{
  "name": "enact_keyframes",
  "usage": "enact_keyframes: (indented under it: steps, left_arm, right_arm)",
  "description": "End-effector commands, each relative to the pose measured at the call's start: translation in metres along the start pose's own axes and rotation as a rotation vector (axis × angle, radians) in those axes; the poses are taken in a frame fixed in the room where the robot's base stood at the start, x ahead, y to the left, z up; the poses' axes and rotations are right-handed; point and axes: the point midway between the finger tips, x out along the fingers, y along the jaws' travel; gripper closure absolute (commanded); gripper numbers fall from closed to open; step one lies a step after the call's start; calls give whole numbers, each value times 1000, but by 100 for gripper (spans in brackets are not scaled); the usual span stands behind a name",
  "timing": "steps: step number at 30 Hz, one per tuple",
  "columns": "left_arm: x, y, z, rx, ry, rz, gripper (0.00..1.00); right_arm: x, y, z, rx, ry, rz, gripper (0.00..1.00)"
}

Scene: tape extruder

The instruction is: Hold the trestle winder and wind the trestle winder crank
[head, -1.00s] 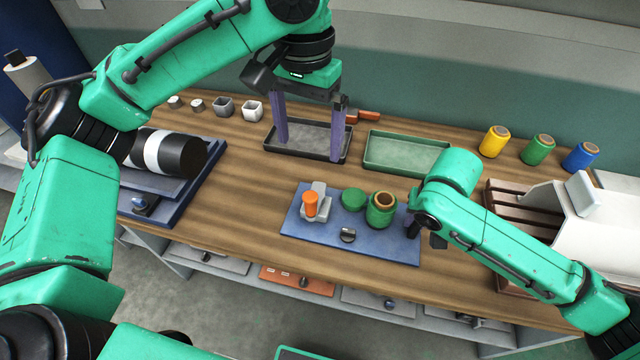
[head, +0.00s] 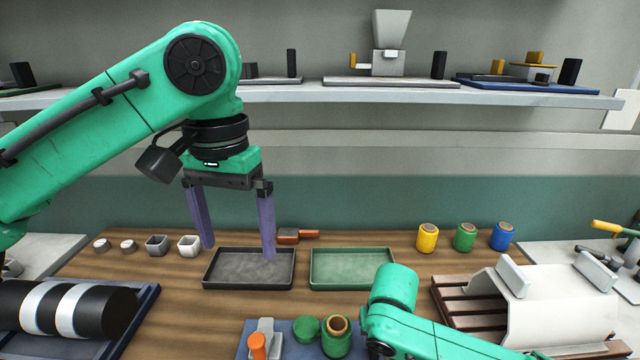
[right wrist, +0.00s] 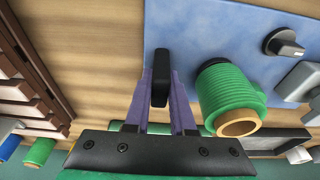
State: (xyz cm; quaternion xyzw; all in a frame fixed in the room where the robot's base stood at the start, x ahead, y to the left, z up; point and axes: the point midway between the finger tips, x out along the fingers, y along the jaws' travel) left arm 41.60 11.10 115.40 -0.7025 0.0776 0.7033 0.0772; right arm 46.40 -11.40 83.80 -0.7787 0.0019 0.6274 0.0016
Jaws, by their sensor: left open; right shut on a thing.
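The winder appears to be the blue board (head: 288,346) at the bottom of the head view, cut off by the frame edge. It bears an orange knob (head: 257,346) on a grey block, a green round piece (head: 307,327) and a green spool (head: 337,343). In the right wrist view, my right gripper (right wrist: 160,88) is shut on a black upright handle (right wrist: 161,66) at the board's edge, beside the green spool. A dark dial also shows there (right wrist: 284,42). My left gripper (head: 237,252) is open and empty over the dark tray. I cannot tell which part is the crank.
The dark tray (head: 225,284) and green tray (head: 352,284) stand behind the board. Yellow, green and blue spools (head: 465,237) stand at the back right. A slatted rack (head: 450,310) with a white sheet is on the right, a black roll (head: 100,310) on the left. A shelf (head: 300,95) hangs above.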

Motion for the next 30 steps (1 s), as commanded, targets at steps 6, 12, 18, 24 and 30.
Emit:
enact_keyframes:
  steps: [6,12,18,24,30]
  left_arm:
    - [0,0,0,0,-1,0,0]
    - [0,0,0,0,-1,0,0]
    - [0,0,0,0,-1,0,0]
    - [0,0,0,0,0,0,0]
    - [0,0,0,0,0,0,0]
  right_arm:
    - [-1,0,0,-1,2,-1,62]
    - [0,0,0,0,1,-1,43]
    - [-3,0,0,0,1,-1,43]
    - [-41,-1,-1,-1,5,-3,43]
    - [-95,-1,-1,-1,6,-2,43]
